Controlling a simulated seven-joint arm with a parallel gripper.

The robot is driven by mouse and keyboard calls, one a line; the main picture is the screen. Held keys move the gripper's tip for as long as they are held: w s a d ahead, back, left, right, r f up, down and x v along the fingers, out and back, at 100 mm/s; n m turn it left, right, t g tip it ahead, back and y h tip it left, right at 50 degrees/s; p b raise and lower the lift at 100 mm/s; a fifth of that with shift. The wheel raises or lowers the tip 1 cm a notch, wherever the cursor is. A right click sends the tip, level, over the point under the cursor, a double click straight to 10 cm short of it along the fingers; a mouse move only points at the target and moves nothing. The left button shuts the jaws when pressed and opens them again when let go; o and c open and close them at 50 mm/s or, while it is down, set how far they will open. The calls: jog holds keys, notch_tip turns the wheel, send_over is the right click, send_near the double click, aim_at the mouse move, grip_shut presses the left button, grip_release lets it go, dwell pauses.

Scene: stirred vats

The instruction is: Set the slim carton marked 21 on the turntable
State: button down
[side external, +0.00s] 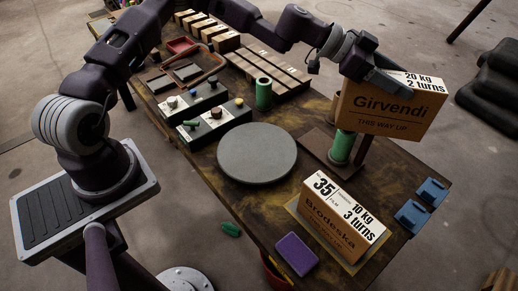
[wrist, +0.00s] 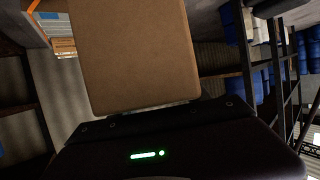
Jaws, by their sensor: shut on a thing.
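My gripper (side external: 382,82) is shut on a cardboard carton (side external: 386,108) marked "Girvendi", "THIS WAY UP", "20 kg" and "2 turns". The gripper covers part of its white top label, so I cannot read a number there. The carton is held off the table at the right, its printed side facing the side camera. In the wrist view the carton's plain brown face (wrist: 130,55) stands beyond the dark gripper body (wrist: 170,145). The turntable (side external: 257,153), a flat grey disc, lies bare in the middle of the table, left of the held carton and apart from it.
A "Brodeska" carton (side external: 341,219) marked 35 stands at the front right. A green cylinder (side external: 341,147) stands on a brown board below the held carton; another green cylinder (side external: 263,94) stands behind the turntable. Control boxes (side external: 203,125), a purple block (side external: 296,254) and blue blocks (side external: 411,216) lie around.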

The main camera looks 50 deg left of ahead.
jog(key=s+a+r+n+t+y, duration=0.2)
jog(key=a+r+n+y, duration=0.15)
jog(key=a, duration=0.65)
jog(key=s+a+r+n+t+y, duration=0.2)
jog(key=a+r+n+t+y, duration=0.15)
jog(key=a, duration=0.55)
jog(key=s+a+f+m+g+h, duration=0.35)
jog(key=s+f+m, duration=0.2)
jog(key=f, duration=0.25)
jog(key=s+a+f+m+g+h, duration=0.2)
jog(key=s+f+m+g+h, duration=0.3)
jog(key=s+f, duration=0.25)
notch_tip(320, 180, down, 10)
jog(key=shift+w+a, duration=0.2)
jog(key=shift+w, duration=0.05)
jog(key=c, duration=0.5)
grip_release()
jog(key=shift+n, duration=0.25)
